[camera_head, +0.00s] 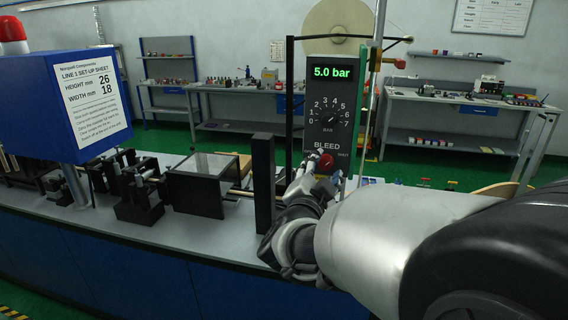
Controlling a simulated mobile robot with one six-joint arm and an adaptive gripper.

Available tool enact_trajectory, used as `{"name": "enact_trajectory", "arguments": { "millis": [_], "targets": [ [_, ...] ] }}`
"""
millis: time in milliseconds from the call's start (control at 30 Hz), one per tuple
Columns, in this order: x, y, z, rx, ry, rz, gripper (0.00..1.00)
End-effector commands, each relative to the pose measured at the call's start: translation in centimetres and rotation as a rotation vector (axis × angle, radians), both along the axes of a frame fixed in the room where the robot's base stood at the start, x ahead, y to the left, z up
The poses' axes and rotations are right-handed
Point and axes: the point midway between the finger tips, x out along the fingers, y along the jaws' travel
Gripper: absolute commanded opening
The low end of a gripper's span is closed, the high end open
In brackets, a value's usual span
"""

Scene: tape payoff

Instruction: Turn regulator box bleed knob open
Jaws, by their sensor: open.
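The regulator box (331,75) is a tall dark grey box standing upright beyond my arm. Its green display reads 5.0 bar. Below it a round dial (331,116) carries numbers up to 7. The label BLEED is printed near the bottom, and a red bleed knob (326,163) shows just under it, partly covered. My gripper (308,172) is in front of the lower part of the box, close to the knob. It is open, with its fingers small and partly hidden by the wrist. I cannot tell whether a finger touches the knob.
A blue box with a set-up sheet (88,98) stands at the left, with a red lamp (12,34) above. A black upright post (263,185) stands just left of my gripper.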

Motion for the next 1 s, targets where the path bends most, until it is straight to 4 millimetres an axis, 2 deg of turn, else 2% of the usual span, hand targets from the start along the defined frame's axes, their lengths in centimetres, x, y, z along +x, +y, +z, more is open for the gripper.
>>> {"name": "enact_trajectory", "arguments": {
  "millis": [167, 467, 1000],
  "targets": [
    [1.12, -0.51, -0.01, 0.001, 0.000, -0.001, 0.45],
    [1.23, -0.52, 0.03, 0.000, 0.000, 0.000, 0.44],
    [1.21, -0.50, 0.02, 0.000, 0.000, 0.000, 0.08]
  ]
}}
